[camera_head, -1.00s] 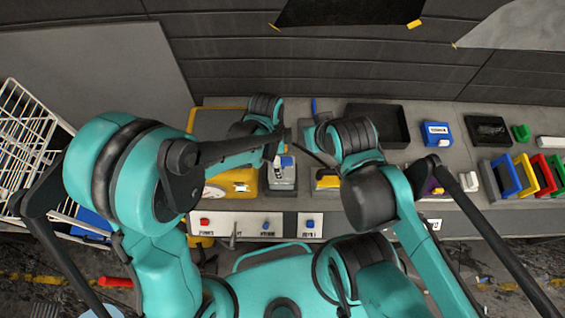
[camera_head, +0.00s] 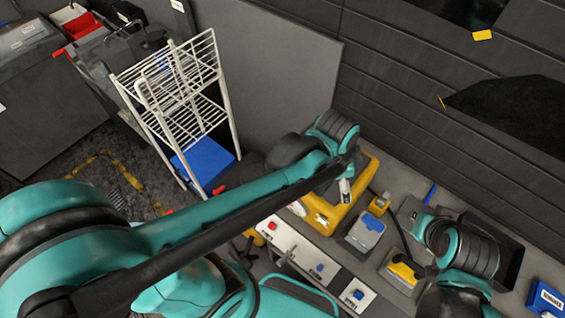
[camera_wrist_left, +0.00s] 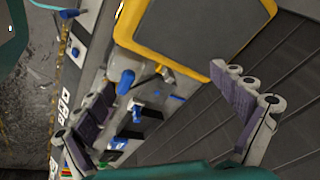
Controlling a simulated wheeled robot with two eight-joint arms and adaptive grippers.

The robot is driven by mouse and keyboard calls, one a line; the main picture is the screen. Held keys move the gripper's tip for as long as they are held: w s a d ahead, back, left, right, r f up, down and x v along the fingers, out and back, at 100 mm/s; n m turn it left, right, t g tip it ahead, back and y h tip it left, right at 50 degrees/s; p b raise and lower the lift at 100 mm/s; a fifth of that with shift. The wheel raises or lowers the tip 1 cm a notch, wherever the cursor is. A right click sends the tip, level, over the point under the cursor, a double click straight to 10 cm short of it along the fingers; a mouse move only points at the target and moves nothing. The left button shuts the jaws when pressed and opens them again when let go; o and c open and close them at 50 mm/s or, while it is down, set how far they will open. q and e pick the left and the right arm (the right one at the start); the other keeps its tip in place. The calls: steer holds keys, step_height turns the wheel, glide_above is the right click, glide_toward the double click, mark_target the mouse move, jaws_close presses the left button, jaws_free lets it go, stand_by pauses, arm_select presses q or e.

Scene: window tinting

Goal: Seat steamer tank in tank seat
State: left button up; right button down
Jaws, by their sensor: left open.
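A grey block with a blue top (camera_head: 365,232) sits on the bench to the right of a yellow unit (camera_head: 368,180). A small yellow piece with blue on it (camera_head: 378,206) stands just behind the block. I cannot tell which of these is the steamer tank or its seat. My left gripper (camera_head: 345,190) is over the yellow unit, with its fingers partly hidden in the head view. In the left wrist view its fingers (camera_wrist_left: 168,90) are spread, and a blue knob (camera_wrist_left: 125,80) shows beyond them. My right gripper (camera_head: 418,220) is largely hidden by its own arm.
A white label panel (camera_head: 310,260) runs along the bench front. A white wire rack (camera_head: 180,95) stands at the back left, with a blue bin (camera_head: 203,158). A yellow-black item (camera_head: 402,272) and a black tray (camera_head: 508,260) lie to the right.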

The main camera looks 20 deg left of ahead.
arm_select(q)
steer(key=s+a+r+n+t+y, duration=0.1)
steer(key=s+a+r+n+t, duration=0.1)
steer(key=a+n, duration=0.4)
steer(key=s+a+r+n+t, duration=0.2)
steer(key=a+n, duration=0.4)
steer(key=a, duration=0.3)
steer(key=shift+s+a+t+y, duration=0.3)
steer(key=shift+s+y, duration=0.1)
steer(key=shift+s, duration=0.35)
steer(key=shift+s+d, duration=0.1)
